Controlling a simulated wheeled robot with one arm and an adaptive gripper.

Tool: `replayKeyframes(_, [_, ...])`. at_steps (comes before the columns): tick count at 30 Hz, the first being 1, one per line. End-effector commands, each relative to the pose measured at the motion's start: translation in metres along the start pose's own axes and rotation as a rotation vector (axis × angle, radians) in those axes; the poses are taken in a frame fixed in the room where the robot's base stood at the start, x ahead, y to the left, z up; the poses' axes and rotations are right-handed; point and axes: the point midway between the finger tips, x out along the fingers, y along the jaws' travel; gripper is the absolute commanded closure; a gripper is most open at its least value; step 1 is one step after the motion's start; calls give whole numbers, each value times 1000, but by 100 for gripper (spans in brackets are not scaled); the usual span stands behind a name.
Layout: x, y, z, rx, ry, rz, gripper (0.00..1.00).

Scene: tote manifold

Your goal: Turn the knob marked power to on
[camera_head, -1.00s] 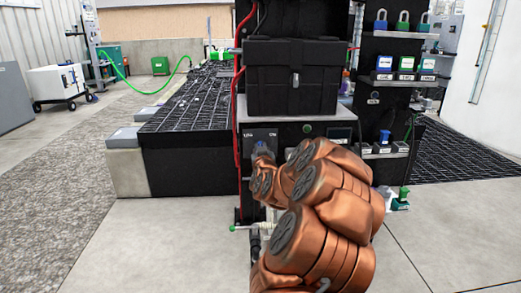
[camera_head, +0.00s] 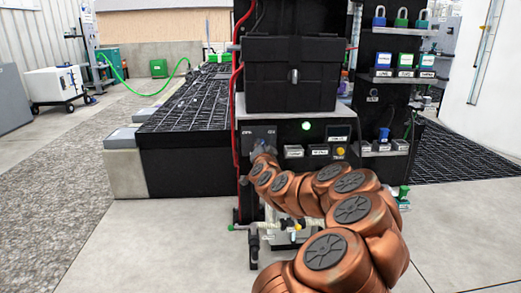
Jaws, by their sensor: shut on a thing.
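The power panel (camera_head: 247,132) is a dark plate on the front of the black cabinet, with small white lettering at its upper left and upper right. My gripper (camera_head: 262,151) is at the lower middle of this panel and is shut on the power knob there. The knob itself is hidden behind my gripper and wrist, so its pointing direction cannot be seen. A round green lamp (camera_head: 306,126) to the right of the panel is brightly lit. My copper arm reaches up to the panel from the lower right.
A black box (camera_head: 291,85) with a latch stands on the cabinet above the panel. A small display (camera_head: 339,134), labelled plates and a yellow knob (camera_head: 340,151) are to the right. A red hose (camera_head: 236,120) runs down the left edge. Pipes with valves lie below.

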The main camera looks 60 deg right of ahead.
Motion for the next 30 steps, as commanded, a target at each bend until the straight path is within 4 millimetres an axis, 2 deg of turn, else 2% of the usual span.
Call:
replayKeyframes(9, [0, 2, -1, 81, 2, 3, 100])
replayKeyframes(22, [0, 2, -1, 88, 3, 3, 100])
replayKeyframes(23, [0, 2, -1, 88, 3, 3, 82])
replayKeyframes(30, [0, 1, -1, 86, 1, 1, 59])
